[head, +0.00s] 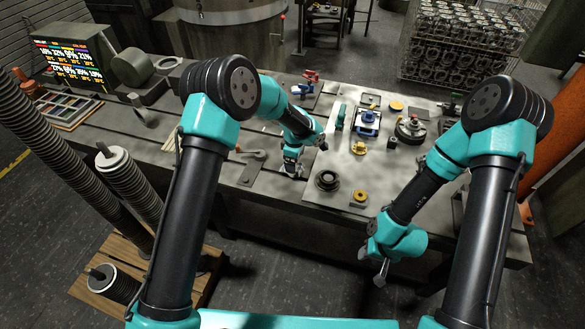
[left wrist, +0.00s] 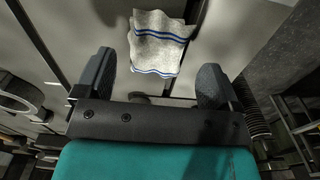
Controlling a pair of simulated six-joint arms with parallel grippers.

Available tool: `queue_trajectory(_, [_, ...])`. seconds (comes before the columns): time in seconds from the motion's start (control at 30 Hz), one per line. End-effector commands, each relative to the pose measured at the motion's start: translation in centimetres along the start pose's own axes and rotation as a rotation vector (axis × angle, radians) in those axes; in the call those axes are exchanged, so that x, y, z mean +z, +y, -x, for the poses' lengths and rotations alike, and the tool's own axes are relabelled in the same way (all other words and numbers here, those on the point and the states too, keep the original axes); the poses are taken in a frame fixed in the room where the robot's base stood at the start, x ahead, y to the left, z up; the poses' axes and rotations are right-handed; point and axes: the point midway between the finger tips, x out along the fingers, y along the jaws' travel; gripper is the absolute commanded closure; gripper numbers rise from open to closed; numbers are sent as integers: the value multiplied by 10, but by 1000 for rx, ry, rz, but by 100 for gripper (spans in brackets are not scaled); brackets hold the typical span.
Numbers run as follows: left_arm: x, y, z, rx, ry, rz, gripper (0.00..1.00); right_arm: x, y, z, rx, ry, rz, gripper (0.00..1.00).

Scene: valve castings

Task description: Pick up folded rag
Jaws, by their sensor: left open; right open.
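The folded rag (left wrist: 160,42), white with blue stripes, lies flat on the grey bench top in the left wrist view. It lies between and a little beyond the two fingertips of my left gripper (left wrist: 156,72), which is open and apart from it. In the head view my left gripper (head: 291,170) points down over the middle of the bench; I cannot make out the rag there, as the gripper and wrist cover that spot. My right gripper (head: 371,265) is open and empty, in front of the bench's near edge.
A dark ring-shaped part (head: 327,180) and a yellow fitting (head: 360,196) stand right of my left gripper. A screen (head: 69,66) stands at the left end.

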Motion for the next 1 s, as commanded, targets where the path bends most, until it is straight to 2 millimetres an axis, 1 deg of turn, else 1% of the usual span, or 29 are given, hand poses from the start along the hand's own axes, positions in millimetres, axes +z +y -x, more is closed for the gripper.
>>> queue_trajectory(0.1, [-4, 0, -18, -5, 0, 1, 12, 0, 0, 0, 0, 0, 0, 57])
queue_trajectory(0.2, [-5, 0, -31, -3, 0, 0, 12, 0, 0, 0, 0, 0, 0, 57])
queue_trajectory(0.3, [-5, 1, -40, -2, 0, 1, 12, 0, 0, 0, 0, 0, 0, 57])
queue_trajectory(0.4, [-5, 1, -43, 0, 0, 1, 12, 0, 0, 0, 0, 0, 0, 57])
queue_trajectory(0.83, [-5, 1, -42, -1, 0, 1, 12, 0, 0, 0, 0, 0, 0, 57])
queue_trajectory(1.0, [-5, 1, -42, -1, 0, 1, 28, 0, 0, 0, 0, 0, 0, 57])
